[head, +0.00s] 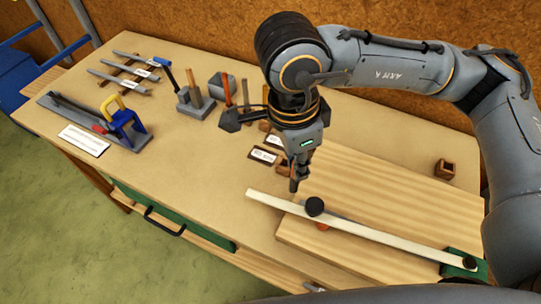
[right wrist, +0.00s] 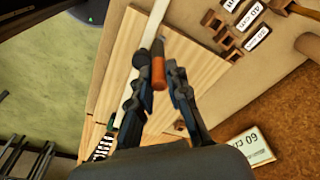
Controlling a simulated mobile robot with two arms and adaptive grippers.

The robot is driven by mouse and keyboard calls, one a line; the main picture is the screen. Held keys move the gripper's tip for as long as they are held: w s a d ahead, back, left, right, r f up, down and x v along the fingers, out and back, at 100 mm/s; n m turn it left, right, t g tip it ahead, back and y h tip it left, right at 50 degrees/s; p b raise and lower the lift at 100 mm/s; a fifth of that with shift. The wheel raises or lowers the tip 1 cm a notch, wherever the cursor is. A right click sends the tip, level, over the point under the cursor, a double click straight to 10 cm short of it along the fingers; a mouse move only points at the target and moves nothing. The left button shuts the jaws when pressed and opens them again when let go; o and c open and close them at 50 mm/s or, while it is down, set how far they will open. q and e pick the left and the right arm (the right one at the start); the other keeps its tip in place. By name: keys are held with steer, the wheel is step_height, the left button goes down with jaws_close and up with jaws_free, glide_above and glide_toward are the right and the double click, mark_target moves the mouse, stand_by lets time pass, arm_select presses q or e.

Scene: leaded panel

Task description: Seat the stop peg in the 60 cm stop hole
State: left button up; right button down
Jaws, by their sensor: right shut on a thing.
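My right gripper (head: 296,184) hangs over the pale wooden board (head: 410,190), near the left end of a long white bar (head: 390,238). The peg cannot be made out clearly in the head view. The white bar runs beyond the fingertips in the right wrist view (right wrist: 156,22). I cannot make out the 60 cm stop hole. My left gripper is not in view.
A black knob (head: 314,206) sits on the white bar, with a small orange piece (head: 322,227) beside it. Labelled cards (head: 263,156) and small wooden blocks lie behind the gripper. Tools stand at the back left. The table's front left is mostly clear.

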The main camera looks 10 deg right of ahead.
steer(key=w+f+p, duration=0.2)
steer(key=w+f, duration=0.2)
steer(key=w+f+p, duration=0.2)
steer(key=w+f, duration=0.2)
steer(key=w+d+f+p, duration=0.1)
steer(key=w+f, duration=0.3)
steer(key=shift+w+d+f+p, duration=0.1)
steer(key=shift+w+f+p, duration=0.15)
steer(key=shift+w+p, duration=0.15)
steer(key=shift+f+b, duration=0.2)
steer(key=shift+b, duration=0.1)
steer(key=c, duration=1.3)
jaws_free()
steer(key=shift+r, duration=0.2)
